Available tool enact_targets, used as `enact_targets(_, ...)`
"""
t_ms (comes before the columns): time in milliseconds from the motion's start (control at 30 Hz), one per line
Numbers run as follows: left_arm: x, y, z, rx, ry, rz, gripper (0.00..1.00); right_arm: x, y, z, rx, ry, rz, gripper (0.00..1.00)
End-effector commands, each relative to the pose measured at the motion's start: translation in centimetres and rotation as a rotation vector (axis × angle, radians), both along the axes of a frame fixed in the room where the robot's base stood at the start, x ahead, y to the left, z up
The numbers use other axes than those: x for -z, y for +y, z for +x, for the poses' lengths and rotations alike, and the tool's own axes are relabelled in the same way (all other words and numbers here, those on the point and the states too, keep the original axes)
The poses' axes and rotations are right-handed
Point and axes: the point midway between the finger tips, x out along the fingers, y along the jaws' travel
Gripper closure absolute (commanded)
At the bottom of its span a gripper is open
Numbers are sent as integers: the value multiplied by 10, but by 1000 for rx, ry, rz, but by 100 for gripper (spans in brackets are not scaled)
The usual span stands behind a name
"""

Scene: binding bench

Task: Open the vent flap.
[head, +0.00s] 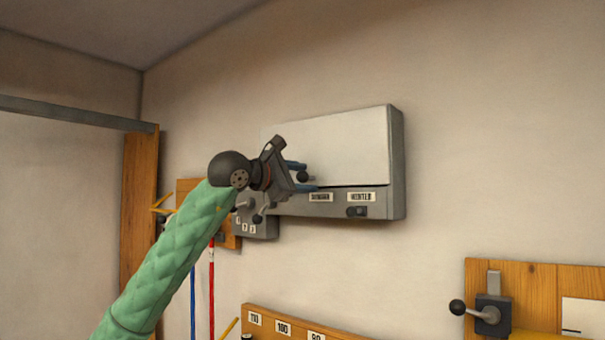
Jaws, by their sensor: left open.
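The vent flap (345,150) is a pale flat panel on a grey box (396,165) high on the wall. A thin dark line runs along its lower edge, and I cannot tell whether it stands ajar. My left gripper (303,177) is at the flap's lower left, its blue fingers apart. A small dark knob (302,176) shows between the fingertips; I cannot tell whether they touch it. The gripper hides the flap's left part. On the box's lower strip are two labels, and a dark slider (357,211) sits under the right one, "WINTER". My right gripper is out of view.
A small grey box with levers (262,222) is on the wall below my left gripper. Blue and red rods (211,290) hang below. A numbered wooden rail (283,328) is at the bottom. A wooden board with a dark lever (488,315) is at lower right. The wall right of the vent is clear.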

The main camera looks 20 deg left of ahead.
Motion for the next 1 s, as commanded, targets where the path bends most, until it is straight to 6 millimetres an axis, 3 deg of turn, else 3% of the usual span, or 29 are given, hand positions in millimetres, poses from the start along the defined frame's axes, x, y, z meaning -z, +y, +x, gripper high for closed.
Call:
enact_targets(300, 0, -1, 2, 0, 0, 0, 51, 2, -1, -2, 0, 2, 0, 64)
enact_targets(567, 0, -1, 1, 0, 0, 0, 100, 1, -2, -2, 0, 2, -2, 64)
enact_targets(1000, -5, -7, -5, 0, 51, 21, 100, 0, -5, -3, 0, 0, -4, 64)
